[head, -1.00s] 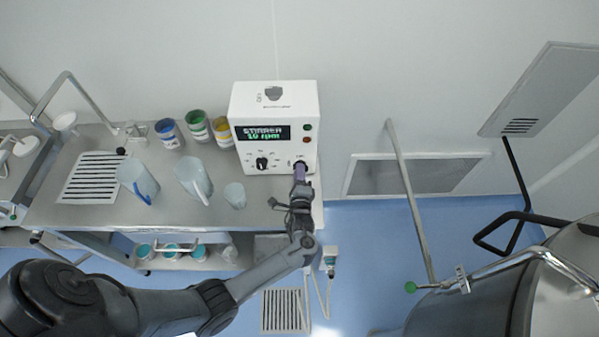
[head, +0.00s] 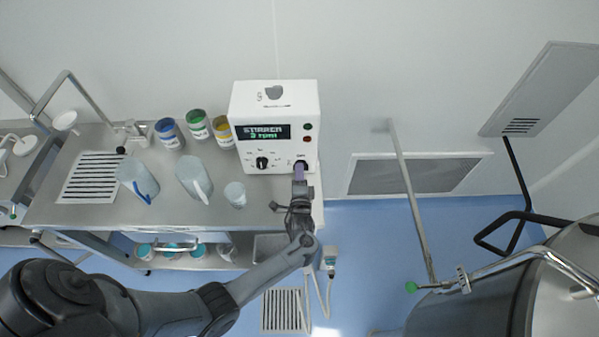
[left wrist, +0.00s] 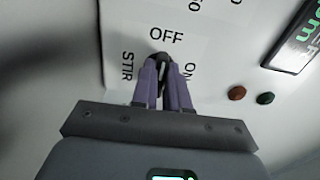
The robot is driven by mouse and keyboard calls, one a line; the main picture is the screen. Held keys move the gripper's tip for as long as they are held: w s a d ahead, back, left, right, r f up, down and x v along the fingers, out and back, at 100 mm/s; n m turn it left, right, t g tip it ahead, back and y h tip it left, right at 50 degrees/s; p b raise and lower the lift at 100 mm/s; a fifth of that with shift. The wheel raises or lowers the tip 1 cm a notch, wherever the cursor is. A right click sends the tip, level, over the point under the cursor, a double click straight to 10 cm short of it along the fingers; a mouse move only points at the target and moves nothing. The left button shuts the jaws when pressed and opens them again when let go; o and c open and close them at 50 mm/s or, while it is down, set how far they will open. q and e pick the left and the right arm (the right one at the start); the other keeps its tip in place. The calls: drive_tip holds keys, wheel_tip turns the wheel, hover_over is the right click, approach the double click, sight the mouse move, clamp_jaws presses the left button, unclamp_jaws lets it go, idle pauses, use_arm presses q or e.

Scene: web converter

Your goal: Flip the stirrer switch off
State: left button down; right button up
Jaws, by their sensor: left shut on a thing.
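The stirrer controller (head: 277,101) is a white box at the back of the steel bench, with a screen (head: 263,133) reading "STIRRER" and a low rpm number, apparently 3. The stirrer switch (left wrist: 163,62) is a small dark lever at the lower right of its front, among the labels OFF, STIR and ON in the left wrist view. My left gripper (head: 299,166) is at the panel, and its purple fingers (left wrist: 163,75) are shut on the switch. The fingers hide most of the lever, so I cannot tell its exact position. My right gripper is not in view.
A black knob (head: 262,162) is left of the switch. Red (head: 307,139) and green (head: 306,126) lights are above it. Pitchers (head: 193,178), a small cup (head: 236,194) and paint-like jars (head: 198,124) stand to the left on the bench (head: 100,210).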

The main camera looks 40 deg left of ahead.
use_arm(q)
drive_tip(key=c, duration=1.1)
unclamp_jaws()
drive_tip(key=shift+c, duration=0.2)
drive_tip(key=shift+s, duration=0.1)
drive_tip(key=v, duration=1)
drive_tip(key=shift+s+d, duration=0.25)
